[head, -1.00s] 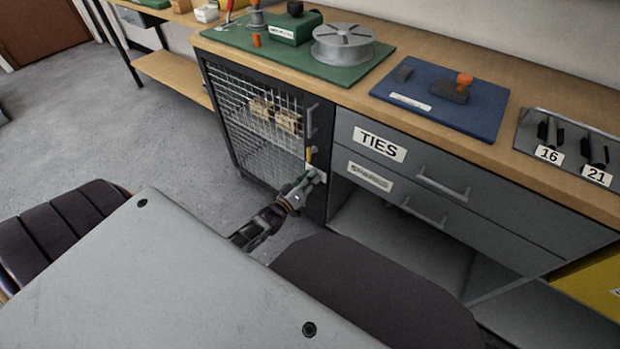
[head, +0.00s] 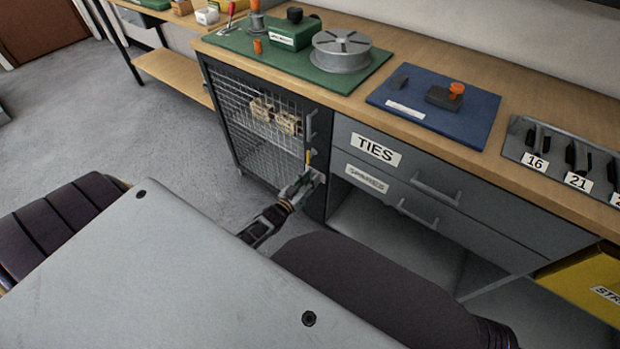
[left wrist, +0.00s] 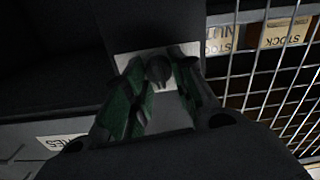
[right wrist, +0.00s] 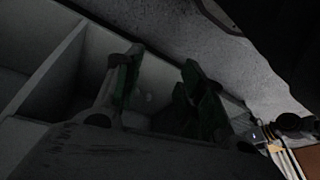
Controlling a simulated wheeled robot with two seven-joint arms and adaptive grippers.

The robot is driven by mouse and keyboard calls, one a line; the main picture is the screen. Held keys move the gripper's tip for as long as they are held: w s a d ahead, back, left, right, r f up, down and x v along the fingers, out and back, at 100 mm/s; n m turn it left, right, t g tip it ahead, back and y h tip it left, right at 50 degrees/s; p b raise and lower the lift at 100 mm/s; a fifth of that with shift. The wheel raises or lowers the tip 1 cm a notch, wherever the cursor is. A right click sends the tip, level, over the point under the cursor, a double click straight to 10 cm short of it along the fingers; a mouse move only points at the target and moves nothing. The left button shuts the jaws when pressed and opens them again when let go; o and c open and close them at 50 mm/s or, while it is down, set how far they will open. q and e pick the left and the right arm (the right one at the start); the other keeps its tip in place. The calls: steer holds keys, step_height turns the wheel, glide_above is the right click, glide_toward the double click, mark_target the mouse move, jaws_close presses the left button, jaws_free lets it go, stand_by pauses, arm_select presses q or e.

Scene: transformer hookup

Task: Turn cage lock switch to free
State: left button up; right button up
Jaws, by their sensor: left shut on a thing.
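The cage (head: 262,125) is the mesh-fronted cabinet under the bench, with a vertical door handle (head: 312,128). The lock switch shows in the left wrist view as a dark rounded knob (left wrist: 158,70) on a pale plate (left wrist: 190,52). A small yellow part (head: 308,158) stands just above the switch in the head view. My left gripper (head: 309,181) is at the plate, its fingers (left wrist: 160,88) closed around the knob. The fingers hide much of the switch, so its setting cannot be read. My right gripper (right wrist: 157,88) is open and empty beside a shelf compartment.
Grey drawers labelled TIES (head: 376,149) and another label stand right of the cage, with protruding handles (head: 436,190). An open shelf space (head: 400,240) lies below them. Boxes (head: 275,115) sit behind the mesh. The bench top (head: 345,106) carries a green mat and a blue mat (head: 470,119).

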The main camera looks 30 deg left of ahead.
arm_select(q)
steer(key=m, duration=0.3)
steer(key=m+p, duration=0.1)
steer(key=m, duration=0.3)
steer(key=m+p, duration=0.1)
steer(key=m, duration=0.2)
steer(key=shift+d+f, duration=0.1)
steer(key=shift+d, duration=0.15)
arm_select(e)
steer(key=f, duration=0.3)
steer(key=shift+s+d+f+g, duration=0.1)
steer(key=shift+d+f+g, duration=0.2)
steer(key=shift+g, duration=0.1)
arm_select(q)
steer(key=shift+m, duration=0.3)
arm_select(e)
steer(key=shift+r, duration=0.1)
arm_select(q)
steer(key=o, duration=1)
steer(key=shift+s, duration=0.15)
steer(key=s+a, duration=0.1)
steer(key=s, duration=1)
steer(key=shift+s, duration=0.35)
